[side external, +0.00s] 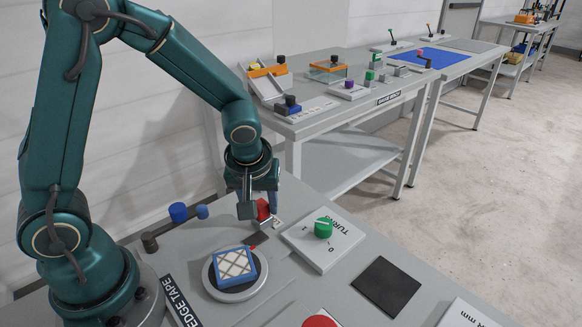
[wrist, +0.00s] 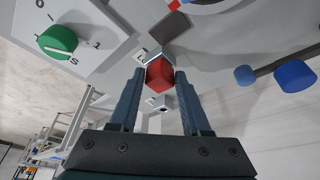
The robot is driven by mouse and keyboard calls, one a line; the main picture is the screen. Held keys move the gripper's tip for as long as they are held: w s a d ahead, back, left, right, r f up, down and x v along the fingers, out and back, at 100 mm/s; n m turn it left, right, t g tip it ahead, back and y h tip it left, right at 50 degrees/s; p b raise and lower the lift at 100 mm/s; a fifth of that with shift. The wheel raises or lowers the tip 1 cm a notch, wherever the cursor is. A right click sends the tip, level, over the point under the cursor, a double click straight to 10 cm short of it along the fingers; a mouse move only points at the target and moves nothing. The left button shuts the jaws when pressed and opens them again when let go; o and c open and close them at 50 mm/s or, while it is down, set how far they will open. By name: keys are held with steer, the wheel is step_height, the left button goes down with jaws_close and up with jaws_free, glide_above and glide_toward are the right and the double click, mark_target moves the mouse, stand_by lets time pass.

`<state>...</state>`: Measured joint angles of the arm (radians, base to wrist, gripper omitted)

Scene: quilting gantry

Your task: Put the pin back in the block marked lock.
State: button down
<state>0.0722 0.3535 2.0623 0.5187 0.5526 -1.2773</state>
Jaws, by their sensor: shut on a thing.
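My gripper (side external: 260,206) is low over the near bench, pointing down. Its fingers are shut on a red piece (side external: 263,212), which I take to be the pin's head; it shows as a red block between the fingertips in the wrist view (wrist: 159,76). A small grey metal block (side external: 270,224) stands just below and beside the red piece, with a small white label next to it. The label is too small to read, so I cannot confirm "lock". The pin's shaft is hidden, and I cannot tell whether it is in the block.
A TURNS dial plate with a green knob (side external: 323,227) lies right of my gripper. A round turntable (side external: 214,285) with a blue-framed quilted square (side external: 235,265) is in front. Blue knobs (side external: 178,212) stand left. A black pad (side external: 386,287) lies right.

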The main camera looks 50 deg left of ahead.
mark_target(260, 205)
steer(key=shift+c, duration=1.4)
jaws_free()
steer(key=shift+v, duration=2.55)
steer(key=s+r+t, duration=0.2)
steer(key=s+r, duration=0.1)
steer(key=r, duration=0.4)
steer(key=s+d+m+h, duration=0.2)
steer(key=s+d+m, duration=0.1)
steer(key=s+m, duration=0.5)
steer(key=shift+r+m+t+h, duration=0.15)
steer(key=shift+m+t+h, duration=0.25)
steer(key=shift+m, duration=0.1)
